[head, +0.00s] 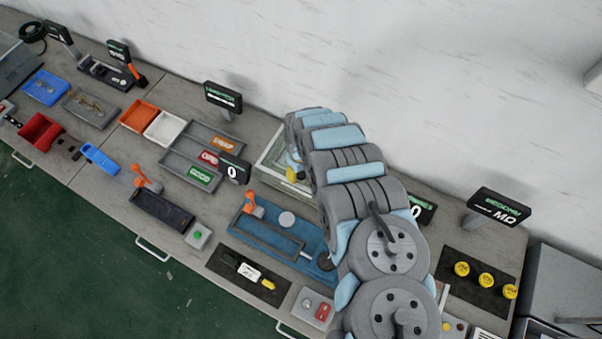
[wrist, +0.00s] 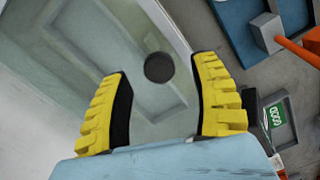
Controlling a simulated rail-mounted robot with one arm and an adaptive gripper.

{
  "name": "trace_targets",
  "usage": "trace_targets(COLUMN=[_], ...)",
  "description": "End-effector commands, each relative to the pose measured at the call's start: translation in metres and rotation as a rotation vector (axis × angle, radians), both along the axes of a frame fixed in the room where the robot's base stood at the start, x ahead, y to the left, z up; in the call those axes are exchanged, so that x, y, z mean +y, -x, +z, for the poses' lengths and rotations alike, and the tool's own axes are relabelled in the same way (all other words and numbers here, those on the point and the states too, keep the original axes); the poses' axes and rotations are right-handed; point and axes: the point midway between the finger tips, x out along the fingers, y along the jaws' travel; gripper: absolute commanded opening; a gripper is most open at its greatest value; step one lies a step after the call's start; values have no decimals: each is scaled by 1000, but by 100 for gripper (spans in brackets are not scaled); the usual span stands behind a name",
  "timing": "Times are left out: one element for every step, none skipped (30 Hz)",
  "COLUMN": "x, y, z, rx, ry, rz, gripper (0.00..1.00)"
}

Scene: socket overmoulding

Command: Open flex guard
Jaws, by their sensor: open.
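The flex guard (head: 272,150) appears as a clear, pale-framed box at the back of the bench, partly hidden behind my arm in the head view. In the wrist view its see-through panel (wrist: 60,60) fills the left and middle, with a dark round knob (wrist: 158,67) on it. The guard looks shut. My gripper (wrist: 161,68) is open, its two yellow fingers apart on either side of the knob in the picture. I cannot tell whether they touch the panel. In the head view only a little yellow of my gripper (head: 291,174) shows by the guard.
A blue fixture (head: 240,234) with an orange lever lies in front of the guard. A black mat with yellow round parts (head: 461,269) lies at right. The white wall is close behind.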

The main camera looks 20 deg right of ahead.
Motion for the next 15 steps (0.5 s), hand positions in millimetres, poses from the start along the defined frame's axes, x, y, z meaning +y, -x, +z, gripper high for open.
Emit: trace_targets(x=[1, 1, 1, 1, 2, 2, 2, 2, 2, 1, 1, 0, 0, 0, -1], y=[-2, -3, -3, -3, -3, -2, -2, -2, -3, -3, -3, -3, -3, -3, -2], z=[-3, -4, -6, -9, -11, -14, -15, -17, -18, -19, -20, -21, -22, -23, -24], rx=[-4, -5, -6, -5, -4, -4, -4, -4, -5, -7, -7, -7, -6, -7, -6], ry=[-1, -1, -2, -3, -3, -3, -3, -2, -3, -2, -1, 0, 0, 1, 1], rz=[0, 1, 0, 1, 1, 2, 2, 2, 1, 1, 0, 0, 0, 0, 0], gripper=[63, 63, 63, 63, 63, 63, 63, 63, 63, 63, 63, 63, 63, 63, 63])
